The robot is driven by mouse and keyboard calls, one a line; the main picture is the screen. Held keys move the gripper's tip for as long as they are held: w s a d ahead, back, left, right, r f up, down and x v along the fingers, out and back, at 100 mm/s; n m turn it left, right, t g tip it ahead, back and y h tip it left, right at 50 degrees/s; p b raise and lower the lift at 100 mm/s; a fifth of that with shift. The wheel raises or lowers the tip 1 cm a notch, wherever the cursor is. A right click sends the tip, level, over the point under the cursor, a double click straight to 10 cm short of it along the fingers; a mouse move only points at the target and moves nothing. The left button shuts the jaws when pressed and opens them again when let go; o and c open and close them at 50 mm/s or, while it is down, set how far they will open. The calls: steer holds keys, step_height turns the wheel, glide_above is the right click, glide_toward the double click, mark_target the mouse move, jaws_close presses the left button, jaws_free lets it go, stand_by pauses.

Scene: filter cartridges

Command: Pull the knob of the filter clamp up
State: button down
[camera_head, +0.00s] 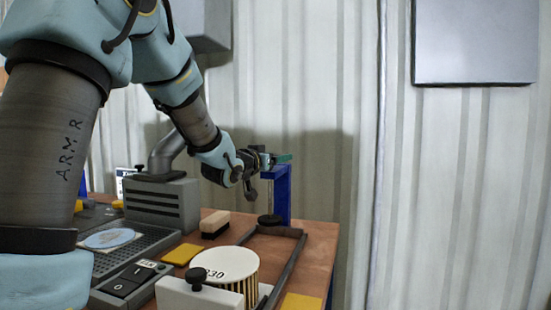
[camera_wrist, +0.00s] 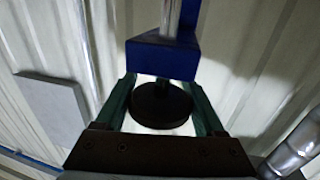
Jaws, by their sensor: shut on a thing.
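The clamp's knob is a dark round disc (camera_wrist: 160,106) between my green fingers in the wrist view. My gripper (camera_head: 282,158) is shut on it, at the top of the clamp's blue bracket (camera_head: 277,192). In the wrist view, which appears upside down, the blue block (camera_wrist: 162,58) and a metal rod (camera_wrist: 170,18) lie beyond the knob. In the head view the knob is mostly hidden by my gripper. A dark round pad (camera_head: 269,220) shows low beside the bracket. A white filter cartridge (camera_head: 226,264), marked with digits ending in 30, stands upright at the front.
A white block with a black knob (camera_head: 200,290) stands in front of the cartridge. A brush (camera_head: 215,224), a yellow pad (camera_head: 181,254) and a control panel with a disc (camera_head: 109,238) lie to the left. The corrugated wall (camera_head: 320,130) is close behind the bracket.

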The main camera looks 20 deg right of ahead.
step_height(320, 180, up, 5)
steer(key=shift+f+p, duration=0.1)
steer(key=shift+p, duration=1)
jaws_free()
steer(key=shift+f, duration=0.1)
steer(key=shift+a, duration=0.1)
steer(key=b+v, duration=0.2)
steer(key=v, duration=0.8)
steer(key=shift+s+a, duration=0.2)
steer(key=shift+a, duration=0.05)
